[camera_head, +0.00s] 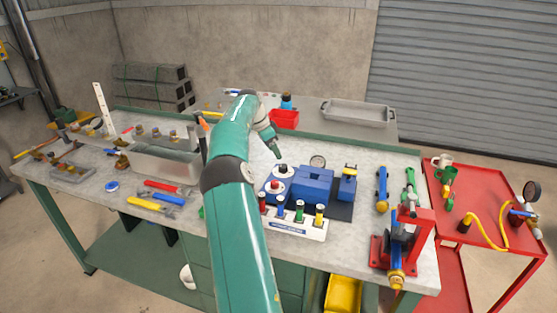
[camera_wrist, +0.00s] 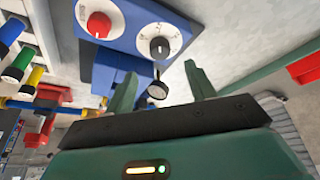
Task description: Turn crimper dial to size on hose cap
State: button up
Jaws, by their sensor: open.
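The blue crimper (camera_head: 312,183) stands on the bench right of my arm. Its top has two white dial plates, one with a black knob (camera_head: 281,169) and one with a red knob (camera_head: 276,187). In the wrist view the red knob (camera_wrist: 99,25) is at the upper left and the black knob (camera_wrist: 159,47) is near the middle. The dial markings are too small to read. My gripper (camera_head: 277,153) is open and empty beside the crimper's far left corner. In the wrist view its fingers (camera_wrist: 161,68) point toward the black knob, apart from it. I cannot tell which piece is the hose cap.
A white rack (camera_head: 292,229) with red, blue, green and yellow capped pieces stands before the crimper. A round gauge (camera_head: 317,161) is behind it. A red press (camera_head: 400,240) stands at the bench's right end. A red bin (camera_head: 285,118) is beyond my gripper.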

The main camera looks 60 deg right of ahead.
jog(key=v, duration=0.6)
dwell(0.4)
